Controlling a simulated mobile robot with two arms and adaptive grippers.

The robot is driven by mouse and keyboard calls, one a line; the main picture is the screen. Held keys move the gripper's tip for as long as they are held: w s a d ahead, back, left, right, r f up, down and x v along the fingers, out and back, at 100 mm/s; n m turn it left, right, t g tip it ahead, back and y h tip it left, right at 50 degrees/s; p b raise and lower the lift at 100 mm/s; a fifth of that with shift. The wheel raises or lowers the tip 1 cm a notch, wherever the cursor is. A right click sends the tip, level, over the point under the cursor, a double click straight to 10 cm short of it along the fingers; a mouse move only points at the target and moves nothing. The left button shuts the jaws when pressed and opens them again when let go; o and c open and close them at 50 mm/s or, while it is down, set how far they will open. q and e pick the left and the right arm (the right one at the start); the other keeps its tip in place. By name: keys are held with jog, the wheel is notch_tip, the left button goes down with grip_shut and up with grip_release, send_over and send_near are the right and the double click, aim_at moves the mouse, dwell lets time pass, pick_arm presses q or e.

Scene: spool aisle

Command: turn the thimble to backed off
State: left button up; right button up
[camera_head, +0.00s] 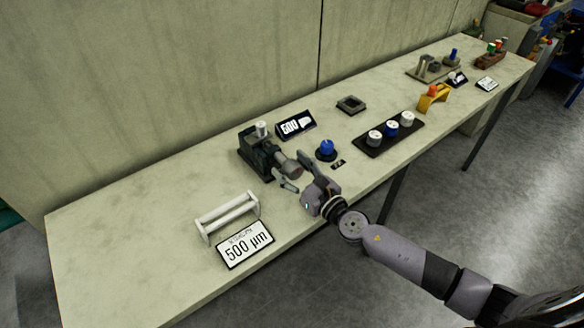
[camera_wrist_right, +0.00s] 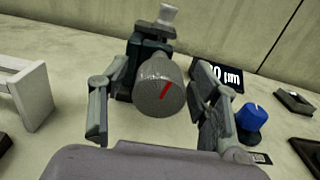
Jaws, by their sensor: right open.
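The thimble (camera_wrist_right: 160,88) is a grey knurled knob with a red line slanting up to the right on its end face. It sticks out of a dark block-shaped device (camera_head: 259,153) with a small light knob on top. In the head view the thimble (camera_head: 289,166) points toward my right gripper (camera_head: 297,174). The right gripper is open, its fingers on either side of the thimble in the wrist view, with a visible gap on each side. My left gripper is not in view.
A dark display (camera_head: 295,125) behind the device reads 500. A white card (camera_head: 245,244) reads 500 µm beside a white rack (camera_head: 228,217). A blue knob (camera_head: 326,147) stands to the right, then a dark tray (camera_head: 370,148) with several knobs. The table's left end is clear.

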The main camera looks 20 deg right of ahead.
jog(key=v, duration=1)
jog(key=shift+s+d, duration=0.15)
jog(key=shift+s, duration=0.25)
jog(key=shift+s+d+r, duration=0.1)
jog(key=shift+s+d, duration=0.1)
jog(key=shift+s, duration=0.4)
